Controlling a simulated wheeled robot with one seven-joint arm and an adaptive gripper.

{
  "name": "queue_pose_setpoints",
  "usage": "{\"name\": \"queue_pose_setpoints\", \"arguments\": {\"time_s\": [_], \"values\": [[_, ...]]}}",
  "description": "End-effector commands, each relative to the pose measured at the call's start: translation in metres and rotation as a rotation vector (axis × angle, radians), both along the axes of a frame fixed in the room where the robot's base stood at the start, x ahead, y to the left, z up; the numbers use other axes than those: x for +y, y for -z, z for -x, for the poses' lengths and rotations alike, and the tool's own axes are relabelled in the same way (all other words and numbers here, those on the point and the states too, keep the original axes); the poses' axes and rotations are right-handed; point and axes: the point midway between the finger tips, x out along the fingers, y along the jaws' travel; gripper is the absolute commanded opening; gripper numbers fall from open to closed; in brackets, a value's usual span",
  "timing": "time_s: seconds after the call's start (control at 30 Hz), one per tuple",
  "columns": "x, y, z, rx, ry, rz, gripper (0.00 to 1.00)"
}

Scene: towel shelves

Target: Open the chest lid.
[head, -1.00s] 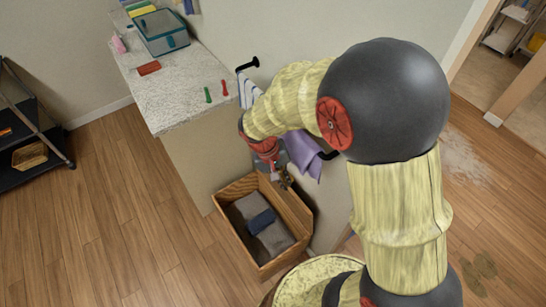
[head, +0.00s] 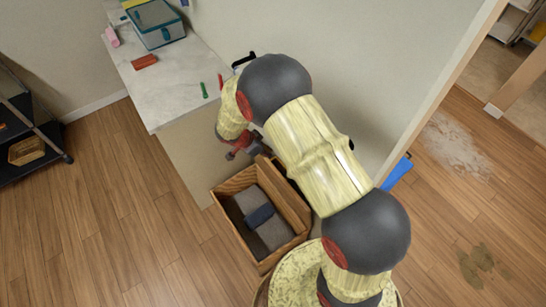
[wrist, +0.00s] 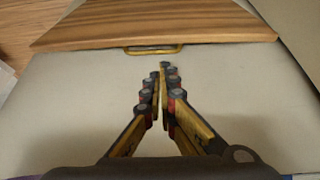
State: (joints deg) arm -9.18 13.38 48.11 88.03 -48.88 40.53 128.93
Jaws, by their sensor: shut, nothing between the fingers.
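The wooden chest (head: 240,243) stands on the floor in the head view. Its inside shows, with folded grey cloths (head: 266,217) and a dark blue one (head: 259,216). A wooden panel, seemingly the raised lid (head: 287,197), stands along its right side. In the wrist view a wooden panel (wrist: 150,25) with a brass handle (wrist: 153,53) lies ahead of the fingertips. My gripper (wrist: 161,72) is shut and empty, apart from the handle. In the head view my gripper (head: 240,153) is just beyond the chest's far end, partly hidden.
A counter (head: 165,90) beyond the chest holds a blue-lidded box (head: 157,22), a red block (head: 144,62) and a green item (head: 204,90). A dark shelf rack (head: 25,125) is at left. A wall borders the right. The floor left of the chest is clear.

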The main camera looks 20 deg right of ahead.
Motion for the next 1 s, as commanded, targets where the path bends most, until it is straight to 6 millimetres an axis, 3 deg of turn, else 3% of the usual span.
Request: {"name": "queue_pose_setpoints", "arguments": {"time_s": [0.53,1.0], "values": [[-0.04,0.074,-0.006,0.003,0.001,0.0,0.0],[-0.046,0.085,-0.008,0.002,0.0,-0.001,0.0]]}}
